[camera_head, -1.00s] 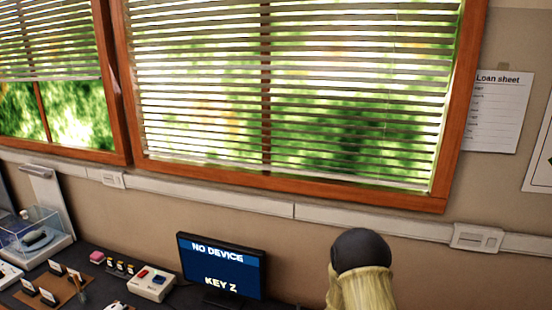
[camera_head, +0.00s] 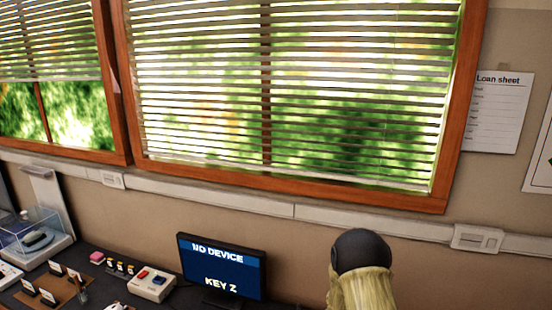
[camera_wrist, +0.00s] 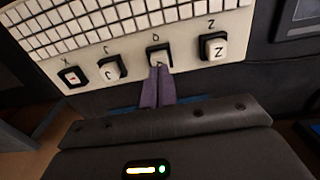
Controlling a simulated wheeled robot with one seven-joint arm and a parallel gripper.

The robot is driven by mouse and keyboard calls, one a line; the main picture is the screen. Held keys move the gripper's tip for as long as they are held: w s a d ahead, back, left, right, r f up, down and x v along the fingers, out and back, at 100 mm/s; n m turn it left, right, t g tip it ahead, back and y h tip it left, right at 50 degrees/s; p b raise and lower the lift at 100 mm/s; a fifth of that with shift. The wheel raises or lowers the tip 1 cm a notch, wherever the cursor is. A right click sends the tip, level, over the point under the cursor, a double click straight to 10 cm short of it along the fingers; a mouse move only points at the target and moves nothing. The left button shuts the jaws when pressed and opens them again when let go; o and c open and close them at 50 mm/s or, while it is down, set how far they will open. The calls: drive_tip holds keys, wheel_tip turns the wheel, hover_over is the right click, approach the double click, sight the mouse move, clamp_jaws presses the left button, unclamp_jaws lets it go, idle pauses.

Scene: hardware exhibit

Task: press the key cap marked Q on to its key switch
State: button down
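In the wrist view, a pale panel carries a row of black key switches lettered X, C, one that reads like Q, and Z. The switch under the Q-like letter (camera_wrist: 165,47) has a white key cap (camera_wrist: 161,57) in it, partly hidden by my fingertips. I cannot read a mark on that cap or tell how deep it sits. My gripper (camera_wrist: 158,71) has its two purple fingers side by side, with no clear gap, at the near edge of this cap. Whether they touch it is unclear. In the head view, the gripper and keys are out of sight.
Beside it are the Z cap (camera_wrist: 217,50), the C cap (camera_wrist: 110,70) and the X switch (camera_wrist: 72,77), which shows a red mark. A small monitor (camera_head: 222,268) reads "NO DEVICE" and "KEY Z". A clear case (camera_head: 38,232) and a button box (camera_head: 151,283) stand left.

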drive_tip(key=shift+f+b, duration=0.85)
drive_tip(key=shift+f, duration=0.25)
idle(1.0)
drive_tip(key=shift+r, duration=0.15)
drive_tip(key=shift+r+p, duration=2.4)
drive_tip(key=shift+r, duration=1)
drive_tip(key=shift+r, duration=0.15)
drive_tip(key=s+r+n+t, duration=0.1)
drive_tip(key=s+r, duration=0.6)
drive_tip(key=r, duration=0.4)
drive_tip(key=s+r+n+t+b, duration=0.1)
drive_tip(key=s+r+n, duration=0.1)
drive_tip(key=s+r, duration=0.5)
wheel_tip(320, 180, up, 5)
drive_tip(key=shift+s+f+n+t, duration=0.15)
drive_tip(key=shift+s+n+t, duration=0.15)
drive_tip(key=shift+s, duration=0.05)
